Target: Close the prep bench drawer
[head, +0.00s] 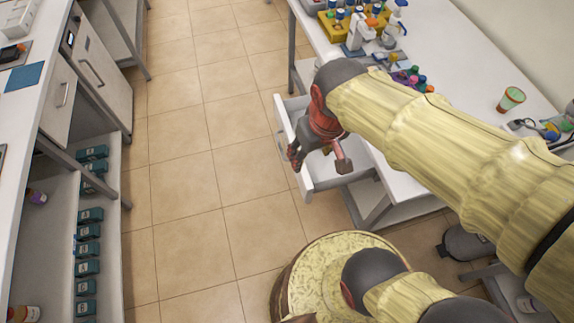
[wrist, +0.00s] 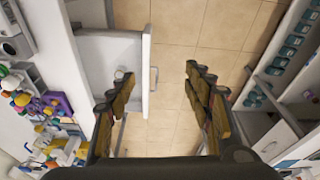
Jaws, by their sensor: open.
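The prep bench drawer (head: 282,121) is white and stands pulled out from the bench on the right in the head view. In the wrist view the open drawer (wrist: 108,55) is left of centre, with its front panel and handle (wrist: 154,78) facing the floor aisle. My gripper (head: 297,154) is at the drawer's front, partly hiding it and its inside. In the wrist view my gripper (wrist: 158,73) is open and empty, one finger over the drawer side and the other over the floor. Contact with the drawer cannot be told.
The white bench top (head: 455,85) carries a yellow rack (head: 350,25), coloured vials and a cup (head: 511,99). A white counter (head: 22,100) with shelves of teal boxes (head: 89,216) runs along the left. The tiled floor (head: 185,130) between is clear.

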